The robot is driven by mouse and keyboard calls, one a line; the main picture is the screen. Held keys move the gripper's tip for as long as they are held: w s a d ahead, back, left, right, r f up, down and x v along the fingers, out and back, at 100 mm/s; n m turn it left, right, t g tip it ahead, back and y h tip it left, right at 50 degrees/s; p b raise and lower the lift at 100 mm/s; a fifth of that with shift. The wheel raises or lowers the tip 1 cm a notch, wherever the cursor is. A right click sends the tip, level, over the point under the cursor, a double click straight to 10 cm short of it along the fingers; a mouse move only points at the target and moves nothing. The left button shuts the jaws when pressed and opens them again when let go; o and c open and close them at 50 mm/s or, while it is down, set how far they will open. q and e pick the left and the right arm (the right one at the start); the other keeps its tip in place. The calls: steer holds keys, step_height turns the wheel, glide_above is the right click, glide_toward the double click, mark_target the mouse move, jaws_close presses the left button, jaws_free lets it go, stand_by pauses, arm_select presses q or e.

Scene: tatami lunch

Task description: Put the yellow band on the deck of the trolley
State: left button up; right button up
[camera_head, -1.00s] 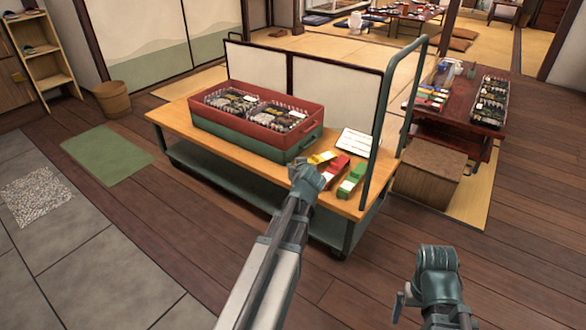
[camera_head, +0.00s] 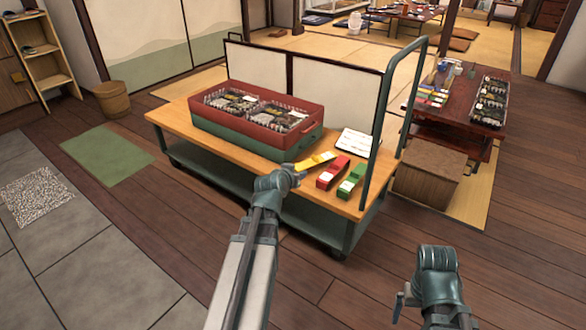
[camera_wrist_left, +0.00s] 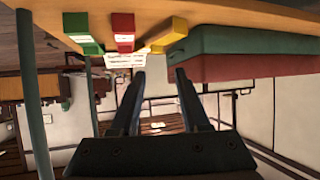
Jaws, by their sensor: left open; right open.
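The yellow band (camera_head: 316,160) lies on the wooden deck (camera_head: 178,117) of the trolley, between the stacked red and green boxes and the red band. In the left wrist view, which is upside down, the yellow band (camera_wrist_left: 168,36) sits beside the green box, apart from my fingers. My left gripper (camera_head: 292,172) is open and empty, close to the near end of the yellow band; its fingers (camera_wrist_left: 158,78) are spread wide in the wrist view. My right gripper (camera_head: 402,297) is open, low at the right, over the floor and away from the trolley.
The red band (camera_head: 333,172), green band (camera_head: 351,182) and a white card (camera_head: 357,142) lie right of the yellow band. The red box (camera_head: 262,108) stands on a green one (camera_head: 220,134). The trolley's handle (camera_head: 386,110) rises at the right. A low table (camera_head: 452,115) stands beyond.

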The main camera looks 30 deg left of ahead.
arm_select(q)
steer(key=s+d+m+g+h, duration=0.25)
steer(key=s+m+h, duration=0.35)
steer(key=m+h, duration=0.45)
step_height(320, 180, up, 7)
steer(key=p, duration=0.6)
steer(key=shift+w+p, duration=0.15)
steer(key=shift+p, duration=0.15)
steer(key=shift+f, duration=0.1)
